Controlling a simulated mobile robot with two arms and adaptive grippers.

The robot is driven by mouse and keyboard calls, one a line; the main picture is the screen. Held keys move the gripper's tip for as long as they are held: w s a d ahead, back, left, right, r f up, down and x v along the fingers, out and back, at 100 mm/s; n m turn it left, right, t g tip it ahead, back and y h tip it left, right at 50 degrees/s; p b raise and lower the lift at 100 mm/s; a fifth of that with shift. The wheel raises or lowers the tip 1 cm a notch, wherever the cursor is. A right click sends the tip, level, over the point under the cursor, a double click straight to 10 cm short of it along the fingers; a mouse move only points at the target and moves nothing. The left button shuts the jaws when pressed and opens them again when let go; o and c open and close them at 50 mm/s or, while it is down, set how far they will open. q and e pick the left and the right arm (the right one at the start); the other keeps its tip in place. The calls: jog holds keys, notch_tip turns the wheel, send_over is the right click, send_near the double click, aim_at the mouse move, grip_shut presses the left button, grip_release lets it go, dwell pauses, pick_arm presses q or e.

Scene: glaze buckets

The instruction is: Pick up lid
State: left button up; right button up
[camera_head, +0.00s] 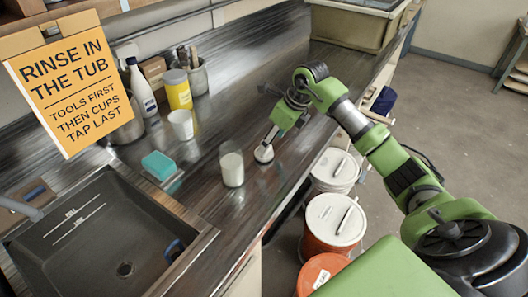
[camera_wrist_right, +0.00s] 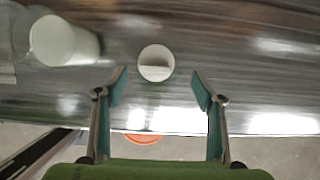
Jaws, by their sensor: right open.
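A small round white lid (camera_head: 264,154) with a raised grip ridge lies flat on the dark counter. In the right wrist view the lid (camera_wrist_right: 156,63) shows just ahead of and between the fingertips. My right gripper (camera_head: 271,142) is above the lid, pointing down. In the wrist view its two fingers (camera_wrist_right: 160,74) are spread wide with nothing between the pads; I cannot tell the exact height gap. A white-filled clear cup (camera_head: 232,168) stands just left of the lid, and shows in the wrist view (camera_wrist_right: 64,41). My left gripper is not in view.
A sink (camera_head: 100,235), a teal sponge (camera_head: 159,165), a white cup (camera_head: 182,125) and a yellow container (camera_head: 178,90) are to the left. Lidded buckets (camera_head: 336,219) stand on the floor beside the counter's right edge.

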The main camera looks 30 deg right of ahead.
jog(key=shift+w+a+f+p, duration=0.1)
jog(key=shift+a+f+p, duration=0.3)
jog(key=shift+f+p, duration=0.35)
jog(key=x, duration=0.2)
jog(key=shift+f+p, duration=0.25)
jog(key=shift+p, duration=0.1)
jog(key=shift+w+a+f, duration=0.1)
jog(key=shift+w+f, duration=0.1)
jog(key=shift+f, duration=0.2)
jog(key=c, duration=0.7)
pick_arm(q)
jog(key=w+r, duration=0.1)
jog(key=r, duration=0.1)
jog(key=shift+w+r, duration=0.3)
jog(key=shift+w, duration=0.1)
pick_arm(e)
jog(key=shift+c, duration=0.9)
